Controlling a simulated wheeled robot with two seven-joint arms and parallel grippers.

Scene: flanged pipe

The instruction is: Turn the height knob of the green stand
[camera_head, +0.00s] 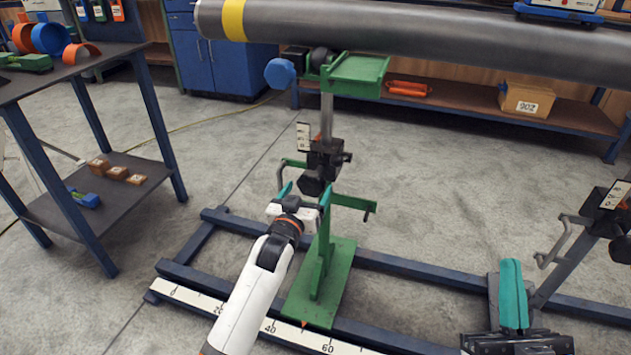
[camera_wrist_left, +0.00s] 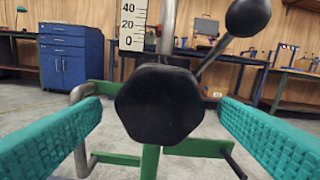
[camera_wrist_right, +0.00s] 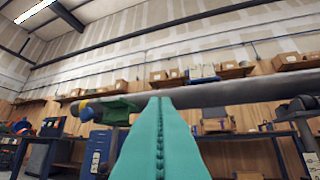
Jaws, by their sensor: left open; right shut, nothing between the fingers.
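The green stand (camera_head: 325,280) rises from a floor rail, its green head (camera_head: 358,72) under the large pipe. A black hexagonal knob (camera_head: 312,184) sits on its column below a black clamp; I cannot tell from its look alone what it adjusts. My left gripper (camera_head: 304,192) is open in front of this knob. In the left wrist view the knob (camera_wrist_left: 160,104) faces the camera, between the spread teal fingers (camera_wrist_left: 160,138), with gaps on both sides. My right gripper (camera_head: 512,265) is shut and empty at the lower right; its closed fingers show in the right wrist view (camera_wrist_right: 160,100).
A ball-ended lever (camera_wrist_left: 248,18) juts up right of the knob, and a bent grey handle (camera_wrist_left: 84,115) stands left. A white scale (camera_wrist_left: 133,25) is above. A second stand (camera_head: 607,205) is at the right. The grey pipe (camera_head: 420,38) spans overhead. A blue-legged table (camera_head: 150,100) stands left.

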